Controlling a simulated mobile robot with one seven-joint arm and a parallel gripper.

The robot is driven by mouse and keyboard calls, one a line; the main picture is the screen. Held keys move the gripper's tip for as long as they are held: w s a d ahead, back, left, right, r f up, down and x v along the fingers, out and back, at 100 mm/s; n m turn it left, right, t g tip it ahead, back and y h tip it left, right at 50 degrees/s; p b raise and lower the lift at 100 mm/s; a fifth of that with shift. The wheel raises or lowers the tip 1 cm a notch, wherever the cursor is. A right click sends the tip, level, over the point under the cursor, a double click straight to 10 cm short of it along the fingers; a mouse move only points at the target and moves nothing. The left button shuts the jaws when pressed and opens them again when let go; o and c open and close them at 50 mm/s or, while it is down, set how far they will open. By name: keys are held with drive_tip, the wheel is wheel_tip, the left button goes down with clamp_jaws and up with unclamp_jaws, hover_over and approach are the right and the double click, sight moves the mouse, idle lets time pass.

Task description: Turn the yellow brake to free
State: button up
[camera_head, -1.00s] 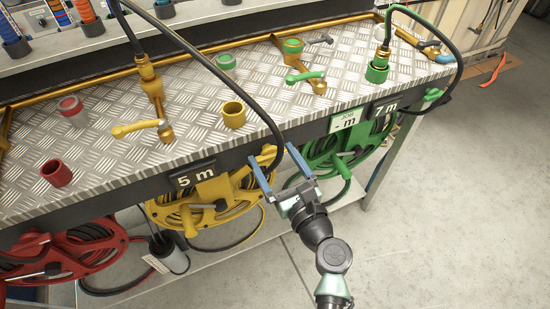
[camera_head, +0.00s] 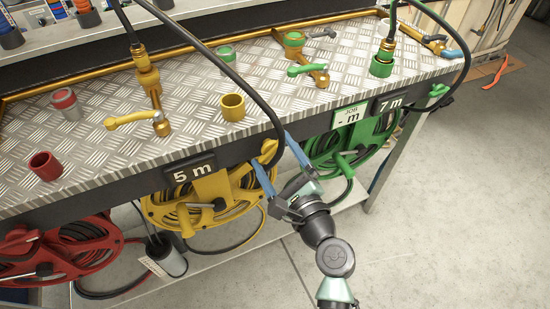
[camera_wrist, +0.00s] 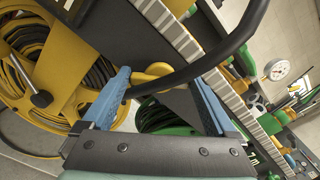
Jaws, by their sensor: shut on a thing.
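The yellow brake (camera_head: 267,153) is a knob-like lever at the upper right of the yellow hose reel (camera_head: 213,188), under the bench's front edge. My gripper (camera_head: 270,150) reaches up to it from the lower right, with one blue finger on each side. In the wrist view the rounded yellow brake (camera_wrist: 152,74) shows between the two fingers (camera_wrist: 165,85), and my gripper is shut on it. A black hose (camera_wrist: 215,55) crosses in front of the brake and past the left finger, hiding part of the grip.
A green reel (camera_head: 340,150) hangs close on the right, a red reel (camera_head: 60,255) on the left. The bench top (camera_head: 90,160) carries several taps and sockets. The floor (camera_head: 440,240) at right is clear.

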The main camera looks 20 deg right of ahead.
drive_tip(key=n+b, duration=0.1)
drive_tip(key=n, duration=0.1)
drive_tip(key=n+b, duration=0.2)
drive_tip(key=n, duration=0.1)
drive_tip(key=shift+f+n, duration=0.3)
drive_tip(key=shift+n+b, duration=1.3)
drive_tip(key=shift+n, duration=0.8)
drive_tip(key=o, duration=1)
drive_tip(key=shift+r, duration=0.1)
drive_tip(key=s, duration=1.3)
drive_tip(key=shift+d, duration=0.15)
